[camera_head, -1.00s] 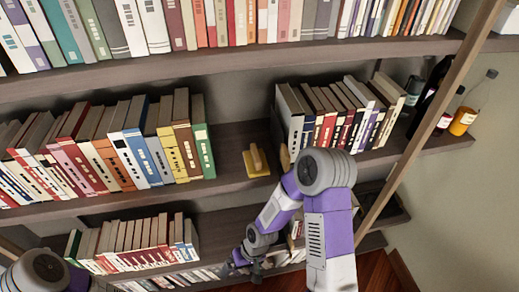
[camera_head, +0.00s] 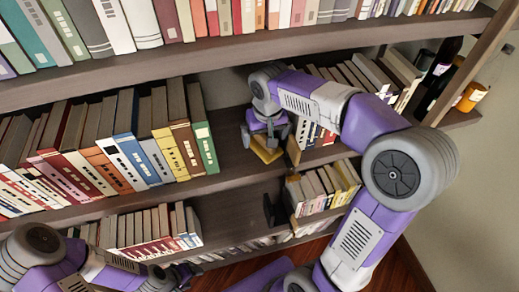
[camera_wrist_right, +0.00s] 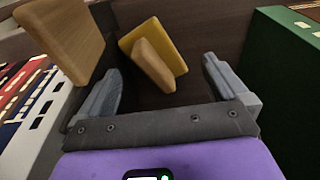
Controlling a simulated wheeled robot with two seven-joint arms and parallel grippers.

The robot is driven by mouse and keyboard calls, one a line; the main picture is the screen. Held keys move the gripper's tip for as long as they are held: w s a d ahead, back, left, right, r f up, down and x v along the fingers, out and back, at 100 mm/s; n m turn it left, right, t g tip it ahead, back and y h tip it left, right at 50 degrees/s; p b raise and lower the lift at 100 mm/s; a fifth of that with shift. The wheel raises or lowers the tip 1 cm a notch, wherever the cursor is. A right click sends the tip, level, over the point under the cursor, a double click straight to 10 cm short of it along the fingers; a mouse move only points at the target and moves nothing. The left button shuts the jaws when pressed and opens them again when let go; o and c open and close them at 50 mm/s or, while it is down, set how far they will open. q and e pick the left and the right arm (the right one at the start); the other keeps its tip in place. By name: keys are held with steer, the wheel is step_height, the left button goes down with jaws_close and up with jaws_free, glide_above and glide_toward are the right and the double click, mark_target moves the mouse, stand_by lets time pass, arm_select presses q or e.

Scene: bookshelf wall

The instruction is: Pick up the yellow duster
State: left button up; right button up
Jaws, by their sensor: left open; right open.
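The yellow duster (camera_head: 268,154) sits on the middle shelf (camera_head: 232,174) in the gap between two rows of books. In the right wrist view the duster (camera_wrist_right: 176,47) has a wooden handle and lies ahead, between the lines of my fingers. My right gripper (camera_head: 265,129) is over the duster and hides part of it. In the wrist view its two fingers (camera_wrist_right: 162,78) are apart with nothing held; I cannot tell whether they touch the duster. My left gripper (camera_head: 180,275) is low at the bottom left, away from the duster, open and empty.
A wooden bookend (camera_head: 293,150) stands close right of the duster, left in the wrist view (camera_wrist_right: 62,42). A green book (camera_head: 206,145) ends the left row. The upper shelf (camera_head: 170,68) runs above my right arm. Bottles (camera_head: 437,75) stand at the right end.

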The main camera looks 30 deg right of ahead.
mark_target(259, 151)
steer(key=f, duration=0.2)
steer(key=w+f, duration=0.1)
steer(key=f, duration=0.2)
steer(key=shift+w+a+f, duration=0.15)
steer(key=shift+a+f, duration=0.05)
steer(key=shift+f, duration=0.15)
steer(key=shift+s+a+f+b, duration=0.15)
steer(key=shift+s+f+b, duration=0.15)
steer(key=shift+f, duration=0.05)
steer(key=c, duration=1.2)
steer(key=shift+c, duration=1.1)
steer(key=shift+a+r, duration=0.15)
steer(key=shift+r, duration=0.05)
jaws_close()
steer(key=shift+w+a+r, duration=0.1)
steer(key=shift+w+r, duration=0.05)
steer(key=shift+r, duration=0.2)
steer(key=r, duration=0.3)
steer(key=r+p, duration=0.1)
steer(key=r, duration=0.1)
steer(key=shift+d+r, duration=0.2)
steer(key=shift+r, duration=0.2)
steer(key=s+a+b, duration=0.1)
steer(key=s+a, duration=1)
steer(key=a, duration=0.4)
steer(key=shift+s+a+r+b, duration=0.15)
steer(key=shift+s+a+b, duration=0.15)
steer(key=shift+s+b, duration=0.1)
